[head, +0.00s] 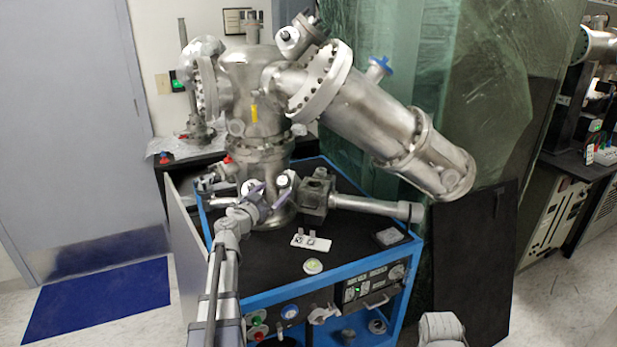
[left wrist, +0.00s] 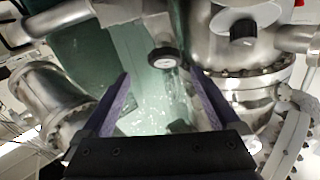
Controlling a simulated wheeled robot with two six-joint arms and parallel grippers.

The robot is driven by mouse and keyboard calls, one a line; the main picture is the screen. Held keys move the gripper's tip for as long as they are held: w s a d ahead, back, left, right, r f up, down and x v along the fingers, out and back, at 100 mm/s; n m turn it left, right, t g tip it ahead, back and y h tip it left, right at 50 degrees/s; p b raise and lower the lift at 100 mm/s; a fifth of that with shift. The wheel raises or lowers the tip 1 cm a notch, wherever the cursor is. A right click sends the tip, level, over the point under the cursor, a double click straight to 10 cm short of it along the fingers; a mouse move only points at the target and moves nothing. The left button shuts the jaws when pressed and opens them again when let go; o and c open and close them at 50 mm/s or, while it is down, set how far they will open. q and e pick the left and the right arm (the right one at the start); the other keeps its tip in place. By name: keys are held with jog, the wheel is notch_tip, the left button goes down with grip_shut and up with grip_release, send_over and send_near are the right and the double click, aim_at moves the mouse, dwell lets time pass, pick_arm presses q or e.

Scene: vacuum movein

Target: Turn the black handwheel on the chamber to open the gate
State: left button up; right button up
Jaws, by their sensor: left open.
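The steel chamber (head: 252,95) stands on the blue-framed cart. My left gripper (head: 268,193) is at the front of the chamber's lower part, its purple-grey fingers apart. In the left wrist view the left gripper (left wrist: 158,75) is open, with nothing held between its fingers. A black round knob-like part (left wrist: 243,31) sits on the steel body to the right of the fingers, apart from them. I cannot tell whether it is the handwheel. No black handwheel shows clearly in the head view; my gripper covers part of that area.
A small round gauge (left wrist: 165,58) lies beyond the fingertips in the left wrist view. A dark block (head: 315,193) with a steel tube (head: 375,207) stands right of my left gripper. The cart's black top (head: 345,240) is partly clear.

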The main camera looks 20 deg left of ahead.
aim_at(282, 180)
pick_arm(q)
jog(key=shift+w+a+r, duration=0.15)
jog(key=shift+a+r, duration=0.1)
jog(key=shift+a, duration=0.05)
jog(key=w, duration=0.7)
jog(key=shift+w, duration=0.35)
